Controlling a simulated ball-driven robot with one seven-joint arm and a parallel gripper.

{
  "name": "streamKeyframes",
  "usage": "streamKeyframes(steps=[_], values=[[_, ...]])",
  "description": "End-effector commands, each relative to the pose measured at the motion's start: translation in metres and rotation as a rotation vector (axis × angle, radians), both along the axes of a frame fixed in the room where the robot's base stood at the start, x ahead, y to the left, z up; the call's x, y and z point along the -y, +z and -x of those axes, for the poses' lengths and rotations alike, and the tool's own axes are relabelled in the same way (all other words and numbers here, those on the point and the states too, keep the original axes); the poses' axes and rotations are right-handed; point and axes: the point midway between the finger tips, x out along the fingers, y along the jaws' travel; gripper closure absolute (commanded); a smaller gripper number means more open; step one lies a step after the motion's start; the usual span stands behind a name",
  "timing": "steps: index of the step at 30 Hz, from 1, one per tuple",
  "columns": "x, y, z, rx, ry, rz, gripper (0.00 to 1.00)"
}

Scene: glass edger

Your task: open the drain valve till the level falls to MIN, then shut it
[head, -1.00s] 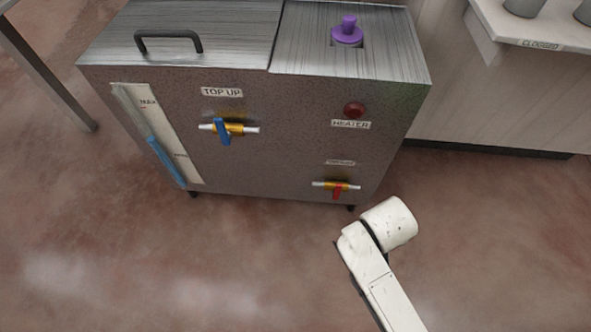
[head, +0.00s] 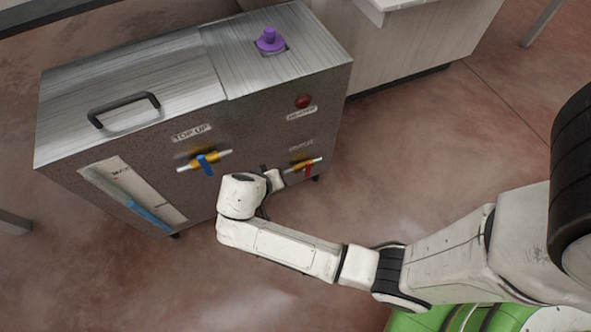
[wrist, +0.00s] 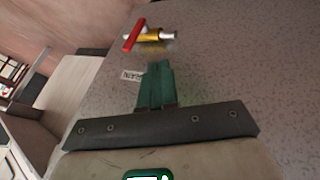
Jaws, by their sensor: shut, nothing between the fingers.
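The drain valve has a yellow body and a red lever on a short silver pipe; it is low on the cabinet front (head: 307,166). It also shows at the top of the wrist view (wrist: 152,38), its lever lying across the pipe. A DRAIN label (wrist: 131,75) is beside my fingers. My gripper (wrist: 157,68) is shut and empty, its green fingers pointing toward the valve with a gap between. In the head view my wrist partly hides the gripper, just left of the valve. The level gauge (head: 112,172) has a blue column (head: 150,215) in its lower part; its MIN mark is unreadable now.
The top-up valve (head: 205,161) with a blue lever is up and left of the drain valve. A red heater button (head: 303,102) sits above the drain valve. A purple knob (head: 270,41) and black handle (head: 124,108) are on top. Open floor lies in front.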

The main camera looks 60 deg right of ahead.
Motion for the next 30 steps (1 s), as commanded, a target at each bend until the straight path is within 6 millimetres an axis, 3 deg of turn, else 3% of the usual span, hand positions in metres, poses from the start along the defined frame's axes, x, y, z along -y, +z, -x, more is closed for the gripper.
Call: streamKeyframes(steps=[8, 21, 30], values=[[0.012, -0.02, 0.0, -0.002, -0.001, -0.001, 1.0], [0.063, -0.088, -0.004, -0.002, -0.002, -0.001, 1.0], [0.09, -0.081, 0.016, -0.001, 0.0, -0.002, 1.0]])
